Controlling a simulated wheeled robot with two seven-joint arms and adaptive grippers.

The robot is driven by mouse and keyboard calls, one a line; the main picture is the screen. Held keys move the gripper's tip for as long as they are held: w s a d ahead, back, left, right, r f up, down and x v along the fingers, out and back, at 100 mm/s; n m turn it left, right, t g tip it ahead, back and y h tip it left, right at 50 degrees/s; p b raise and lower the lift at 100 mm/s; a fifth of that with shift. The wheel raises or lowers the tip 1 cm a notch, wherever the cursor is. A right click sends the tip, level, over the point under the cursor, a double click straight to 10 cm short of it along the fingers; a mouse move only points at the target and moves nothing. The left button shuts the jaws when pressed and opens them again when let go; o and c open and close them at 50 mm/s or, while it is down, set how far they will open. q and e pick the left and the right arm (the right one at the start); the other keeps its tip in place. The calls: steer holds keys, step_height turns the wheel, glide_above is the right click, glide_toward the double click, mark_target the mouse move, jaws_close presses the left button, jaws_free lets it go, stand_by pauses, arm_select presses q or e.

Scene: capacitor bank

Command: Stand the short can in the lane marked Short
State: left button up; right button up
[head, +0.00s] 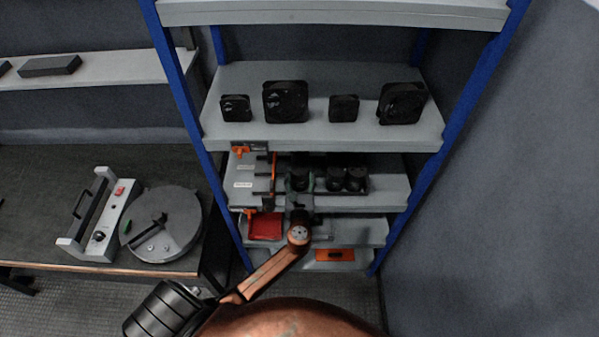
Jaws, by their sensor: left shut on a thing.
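My left gripper (299,186) reaches into the middle shelf of the blue-posted rack, with its arm rising from below. It is shut on a dark can (299,177), seen between its fingers; the gripper hides the lower part. Two more dark cans (336,178) (357,178) stand side by side just right of it, on a dark base. To the left is a lane area with pale labels (243,184) and an orange divider (273,172). The label words are too small to read, so I cannot tell which lane is Short. My right gripper is not in view.
Several black fans (285,102) stand on the shelf above, close over the gripper. A red tray (265,227) and an orange box (335,255) are on the lower levels. A bench (60,180) with a round device (165,224) stands at left. The pale lanes look clear.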

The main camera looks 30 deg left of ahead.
arm_select(q)
steer(key=o, duration=1.7)
steer(key=shift+f, duration=0.1)
steer(key=shift+c, duration=0.2)
steer(key=shift+s, duration=0.1)
steer(key=v, duration=1.2)
